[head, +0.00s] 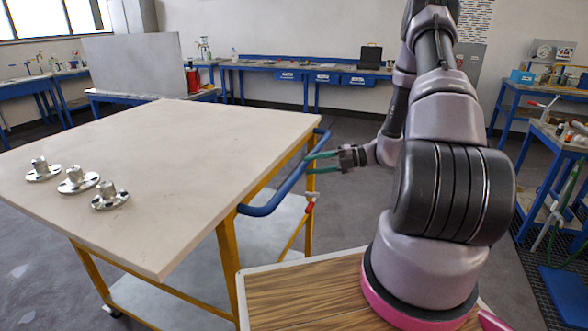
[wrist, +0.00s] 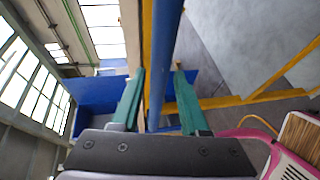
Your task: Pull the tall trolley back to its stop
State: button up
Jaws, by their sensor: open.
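The tall trolley has a pale top (head: 190,150), a yellow frame (head: 228,262) and a blue bar handle (head: 268,207) along its right side. My gripper (head: 309,164) is at the far part of this handle, coming from the right. Its two green fingers are open. In the wrist view, the blue handle (wrist: 163,60) runs lengthwise between the fingers of my gripper (wrist: 159,74), with a gap visible on the right. I cannot tell whether either finger touches it. The trolley's stop cannot be made out.
Three shiny flanged pieces (head: 77,180) stand on the trolley top near its left edge. A red-handled part (head: 310,204) is below the handle. A wood-grain surface (head: 300,296) lies in front. Blue benches (head: 300,72) line the back wall. Grey floor (head: 345,215) is open right of the trolley.

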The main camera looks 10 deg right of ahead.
jog(key=x, duration=0.6)
jog(key=shift+a, duration=0.15)
jog(key=shift+f, duration=0.1)
jog(key=shift+c, duration=0.2)
grip_shut()
dwell(1.0)
